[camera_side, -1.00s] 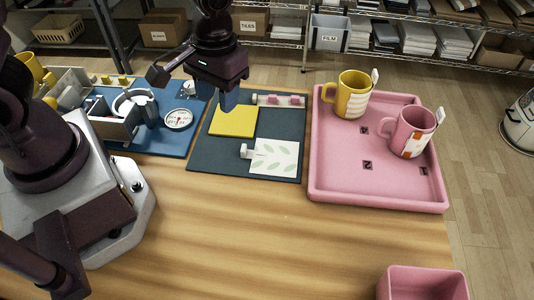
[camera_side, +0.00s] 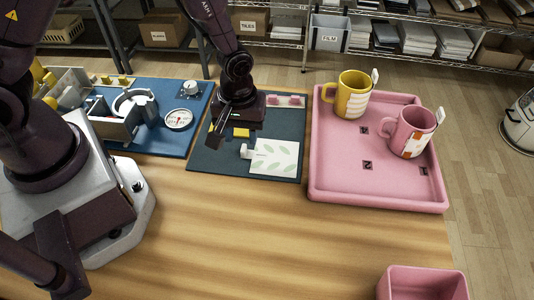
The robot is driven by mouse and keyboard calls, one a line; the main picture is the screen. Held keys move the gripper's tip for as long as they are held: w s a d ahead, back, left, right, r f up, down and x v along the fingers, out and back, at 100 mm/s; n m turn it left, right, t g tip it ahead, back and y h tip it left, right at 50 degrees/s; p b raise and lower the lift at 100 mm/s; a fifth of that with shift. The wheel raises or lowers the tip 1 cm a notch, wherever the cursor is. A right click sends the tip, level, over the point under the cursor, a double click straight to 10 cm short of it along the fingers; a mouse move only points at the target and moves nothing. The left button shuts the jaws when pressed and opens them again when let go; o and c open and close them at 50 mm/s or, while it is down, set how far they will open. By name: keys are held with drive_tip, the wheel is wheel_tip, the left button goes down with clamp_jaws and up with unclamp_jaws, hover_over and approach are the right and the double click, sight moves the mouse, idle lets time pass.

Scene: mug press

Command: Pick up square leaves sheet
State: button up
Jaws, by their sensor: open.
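The square leaves sheet (camera_side: 275,158) is white with pale green leaf shapes and lies flat on the dark mat (camera_side: 215,161), with a small white tab at its left edge. My gripper (camera_side: 234,125) is low over the mat, up and to the left of the leaves sheet and apart from it in the picture. It is open, and its fingers are hard to make out against the dark mat. Below it a plain yellow sheet (camera_side: 241,132) shows only as a small patch; my gripper hides the rest.
A strip with pink pieces (camera_side: 285,101) lies at the mat's back. Right of it is a pink tray (camera_side: 330,183) with a yellow mug (camera_side: 350,102) and a pink mug (camera_side: 407,139). A press (camera_side: 118,122) and dial (camera_side: 178,119) stand at left.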

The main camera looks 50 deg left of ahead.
sight(243, 150)
wheel_tip(243, 150, down, 5)
drive_tip(key=shift+w+a, duration=0.1)
drive_tip(key=shift+c, duration=0.4)
clamp_jaws()
